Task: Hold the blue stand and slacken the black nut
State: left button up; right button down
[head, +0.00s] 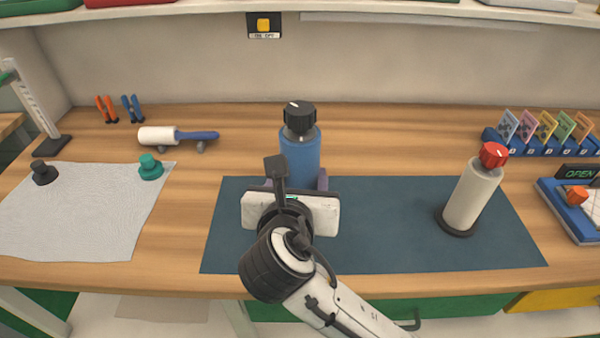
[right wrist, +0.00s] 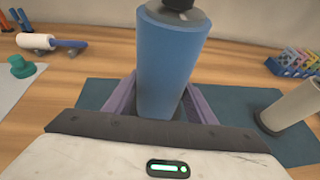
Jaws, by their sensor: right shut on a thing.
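The blue stand (head: 300,158) is an upright blue cylinder on the dark mat. The black nut (head: 299,113), a ridged knob with a white mark, sits on its grey top. In the right wrist view the blue stand (right wrist: 168,65) rises between two purple fingers, and only the bottom of the nut (right wrist: 178,4) shows at the top edge. My right gripper (head: 297,184) is shut on the lower part of the blue stand; its body hides the stand's base in the head view. My left gripper is in neither view.
A white stand (head: 472,200) with a red nut (head: 493,154) is at the right on the dark mat (head: 380,245). A grey cloth (head: 70,220) with black and green knobs lies left. A white roller (head: 157,136) and pliers lie behind. The mat between the stands is clear.

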jog(key=shift+f+b, duration=0.6)
jog(key=shift+f, duration=3.4)
